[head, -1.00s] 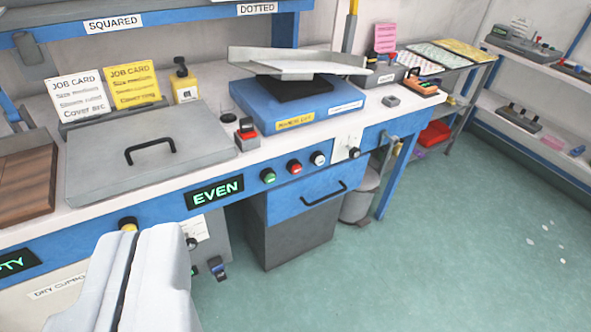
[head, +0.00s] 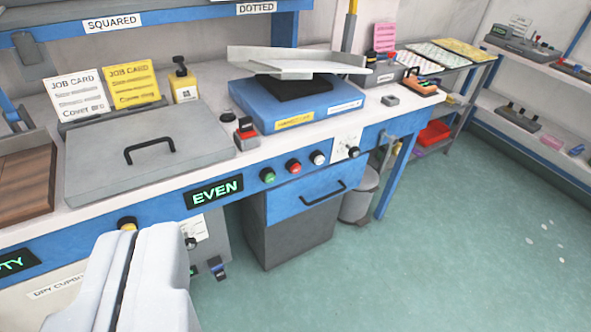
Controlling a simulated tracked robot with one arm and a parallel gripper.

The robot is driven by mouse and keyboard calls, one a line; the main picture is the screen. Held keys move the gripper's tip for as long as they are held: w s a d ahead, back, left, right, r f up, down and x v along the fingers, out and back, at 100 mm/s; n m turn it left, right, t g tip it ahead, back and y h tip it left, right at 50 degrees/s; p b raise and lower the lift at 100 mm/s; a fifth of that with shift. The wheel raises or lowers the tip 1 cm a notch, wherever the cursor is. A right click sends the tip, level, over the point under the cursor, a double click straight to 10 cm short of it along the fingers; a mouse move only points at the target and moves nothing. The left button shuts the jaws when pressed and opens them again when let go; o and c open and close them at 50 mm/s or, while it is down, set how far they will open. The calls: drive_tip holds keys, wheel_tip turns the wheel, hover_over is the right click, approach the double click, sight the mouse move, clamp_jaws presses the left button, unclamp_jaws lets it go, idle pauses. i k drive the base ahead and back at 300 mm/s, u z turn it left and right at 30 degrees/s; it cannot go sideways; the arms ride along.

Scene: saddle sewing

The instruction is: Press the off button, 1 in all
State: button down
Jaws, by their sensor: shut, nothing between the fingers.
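A row of round buttons sits on the blue front of the bench: a green button (head: 268,175), a red button (head: 293,166) and a white button (head: 318,158). I can read no "off" label on any of them. My gripper (head: 133,246) is at the lower left, pale grey, its two fingers closed together with nothing between them. In the picture it lies left of and below the buttons, apart from them, in front of the lower bench front.
An "EVEN" display (head: 214,191) is left of the green button. A black knob (head: 352,152) is on a white plate to the right. A drawer (head: 307,198) with a handle is below the buttons.

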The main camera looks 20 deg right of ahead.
sight(296, 169)
drive_tip(key=z, duration=0.05)
drive_tip(key=k, duration=0.55)
drive_tip(key=u, duration=0.05)
drive_tip(key=i, duration=1.55)
drive_tip(key=z, duration=0.7)
